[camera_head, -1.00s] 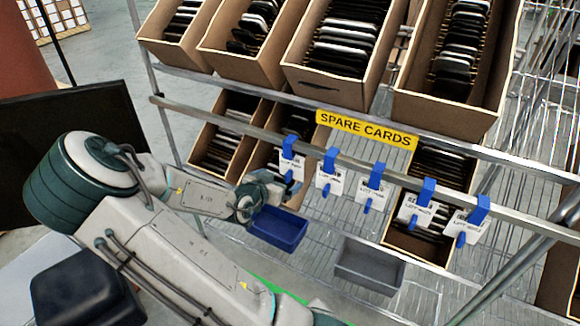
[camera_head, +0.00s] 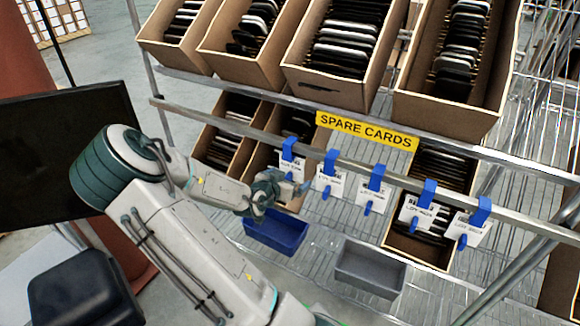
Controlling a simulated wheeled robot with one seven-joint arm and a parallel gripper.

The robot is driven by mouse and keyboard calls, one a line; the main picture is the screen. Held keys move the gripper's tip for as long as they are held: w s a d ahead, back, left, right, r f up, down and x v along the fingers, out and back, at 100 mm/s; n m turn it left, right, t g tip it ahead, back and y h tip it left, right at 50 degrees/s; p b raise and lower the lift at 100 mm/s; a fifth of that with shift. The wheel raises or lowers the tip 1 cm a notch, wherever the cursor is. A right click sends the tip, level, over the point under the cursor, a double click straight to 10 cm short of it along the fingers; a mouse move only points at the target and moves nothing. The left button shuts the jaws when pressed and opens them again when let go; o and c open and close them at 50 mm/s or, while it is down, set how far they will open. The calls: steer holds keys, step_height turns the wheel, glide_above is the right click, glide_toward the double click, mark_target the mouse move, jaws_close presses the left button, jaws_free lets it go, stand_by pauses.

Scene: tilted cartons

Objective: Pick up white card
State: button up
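Several white cards hang from blue clips along a metal rail below the yellow SPARE CARDS sign (camera_head: 367,130). The leftmost white card (camera_head: 291,168) is right beside my gripper (camera_head: 298,188). Further right hang another white card (camera_head: 330,183), a third (camera_head: 370,194), and more near the rail's right part, such as a white card (camera_head: 416,215). My gripper is at the lower part of the leftmost card and its clip. The fingers are small and partly hidden, so I cannot tell whether they touch or grip the card.
A blue bin (camera_head: 275,232) sits just below my gripper, with a grey bin (camera_head: 370,267) to its right on the wire shelf. Tilted cardboard cartons (camera_head: 340,88) of dark and white items fill the upper shelf. More cartons stand behind the rail. A dark monitor is at left.

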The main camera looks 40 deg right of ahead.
steer(key=c, duration=1.2)
